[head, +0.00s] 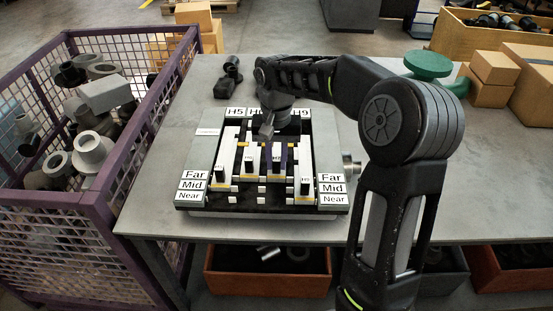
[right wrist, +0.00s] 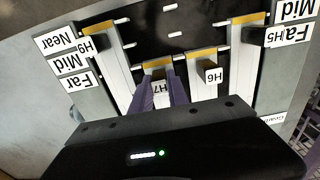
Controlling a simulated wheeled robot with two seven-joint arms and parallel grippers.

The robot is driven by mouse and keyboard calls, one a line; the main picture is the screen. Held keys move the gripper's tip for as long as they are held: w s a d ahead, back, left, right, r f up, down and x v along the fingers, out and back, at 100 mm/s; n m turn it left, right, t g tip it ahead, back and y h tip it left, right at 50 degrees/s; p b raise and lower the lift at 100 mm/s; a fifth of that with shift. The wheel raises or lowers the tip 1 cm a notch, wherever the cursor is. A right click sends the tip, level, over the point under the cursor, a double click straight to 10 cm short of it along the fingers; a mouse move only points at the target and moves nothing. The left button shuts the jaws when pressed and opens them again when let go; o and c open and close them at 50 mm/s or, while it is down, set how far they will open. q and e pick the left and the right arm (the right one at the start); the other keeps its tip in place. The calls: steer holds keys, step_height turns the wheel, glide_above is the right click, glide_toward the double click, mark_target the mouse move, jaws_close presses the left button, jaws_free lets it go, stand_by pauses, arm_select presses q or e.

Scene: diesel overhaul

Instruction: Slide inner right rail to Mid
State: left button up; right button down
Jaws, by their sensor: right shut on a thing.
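The board (head: 195,148) lies on the table, with light rails, dark handles and Far, Mid and Near labels on both sides. The inner right rail's handle, H7 (head: 277,154), is between the purple fingers of my right gripper (head: 279,160). In the right wrist view, the fingers are shut on H7 (right wrist: 159,87), partly hiding it. The yellow end (right wrist: 157,62) of its rail appears about level with the Far labels. Handle H6 (head: 249,158) is beside it, its rail end at a similar level. Left gripper is out of view.
Outer handles H5 (head: 220,171) and H9 (head: 305,182) stand nearer the front edge. A purple mesh bin (head: 97,205) with pipe parts stands left. A green valve-like part (head: 428,64) and boxes (head: 494,67) are at the back right. The table's front left is clear.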

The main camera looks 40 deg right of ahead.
stand_by(0.5)
steer(key=shift+s+a+f+b, duration=0.1)
steer(key=shift+s+a+b, duration=0.7)
steer(key=shift+s, duration=0.4)
steer(key=shift+s+a, duration=0.25)
steer(key=shift+a, duration=0.05)
steer(key=c, duration=1.3)
jaws_free()
